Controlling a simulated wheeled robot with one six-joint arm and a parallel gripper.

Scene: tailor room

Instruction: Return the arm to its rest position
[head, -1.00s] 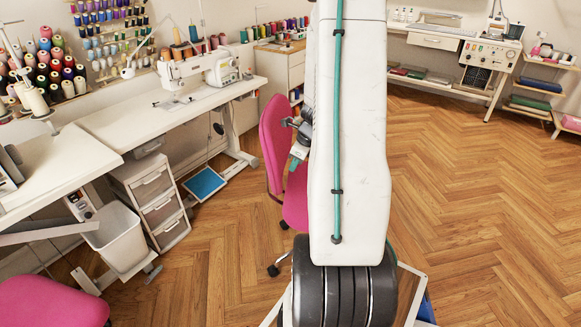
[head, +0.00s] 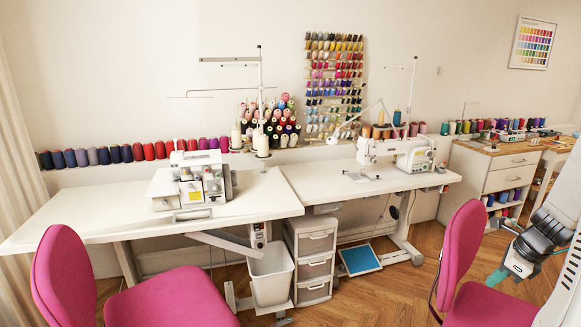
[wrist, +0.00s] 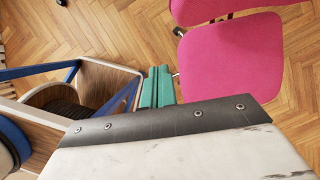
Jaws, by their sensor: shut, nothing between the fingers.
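My gripper (head: 497,276) shows at the lower right of the head view, at the end of my arm, which is folded along the right edge. Its teal fingers (wrist: 157,88) also show in the wrist view, pressed side by side, shut and empty. In the wrist view they point down over the floor, between a pink chair and a wood-edged frame with blue bars. Much of the arm is outside the head view.
A pink chair (head: 470,262) stands close to my gripper; its seat also shows in the wrist view (wrist: 232,62). Another pink chair (head: 120,285) is at the lower left. White sewing tables (head: 100,218) line the wall, with a white bin (head: 270,277) and drawers (head: 313,262) below.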

